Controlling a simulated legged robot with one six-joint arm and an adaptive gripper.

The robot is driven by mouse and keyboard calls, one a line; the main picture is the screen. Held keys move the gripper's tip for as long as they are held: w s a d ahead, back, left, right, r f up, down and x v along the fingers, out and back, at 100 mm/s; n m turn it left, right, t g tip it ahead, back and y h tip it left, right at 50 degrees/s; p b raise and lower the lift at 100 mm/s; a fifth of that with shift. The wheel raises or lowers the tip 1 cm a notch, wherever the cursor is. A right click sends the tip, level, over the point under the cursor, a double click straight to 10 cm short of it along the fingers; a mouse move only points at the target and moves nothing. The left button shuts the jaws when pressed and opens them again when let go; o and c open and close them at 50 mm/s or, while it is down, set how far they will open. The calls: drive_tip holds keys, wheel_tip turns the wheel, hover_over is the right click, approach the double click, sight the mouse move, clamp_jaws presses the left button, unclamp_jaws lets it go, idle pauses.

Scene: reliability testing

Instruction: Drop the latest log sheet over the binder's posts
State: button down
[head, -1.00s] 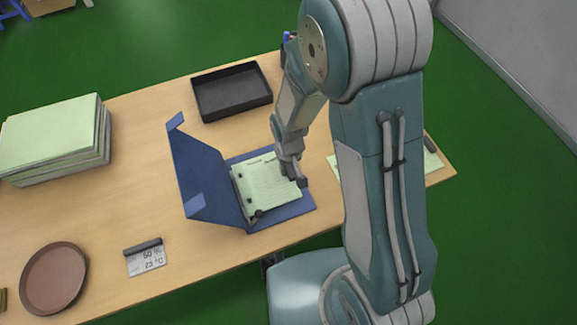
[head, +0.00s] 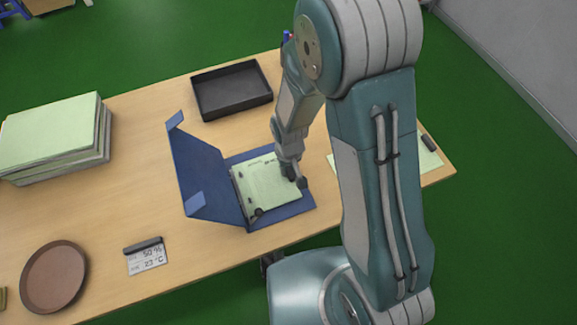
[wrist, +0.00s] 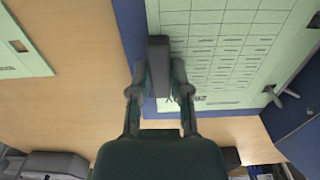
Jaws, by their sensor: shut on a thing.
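The blue binder (head: 290,211) lies open on the table, its cover raised to the left. A pale green log sheet (head: 266,184) lies over its inside, and its printed grid (wrist: 225,48) shows in the wrist view. My gripper (head: 294,178) is at the sheet's right edge, low over the binder. In the wrist view my gripper (wrist: 158,70) is shut on a dark grey tab (wrist: 158,50) at the sheet's edge. Dark binder posts (head: 258,212) show along the sheet's left side, one also in the wrist view (wrist: 274,94). I cannot tell whether the posts pass through the sheet's holes.
A black tray (head: 232,92) stands behind the binder. A thick paper stack (head: 52,135) is at the left. Another green sheet (head: 428,161) lies at the right, partly behind my arm.

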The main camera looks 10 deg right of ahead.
drive_tip(key=c, duration=0.5)
unclamp_jaws()
wheel_tip(320, 180, up, 12)
idle(0.3)
drive_tip(key=shift+f, duration=0.1)
idle(0.3)
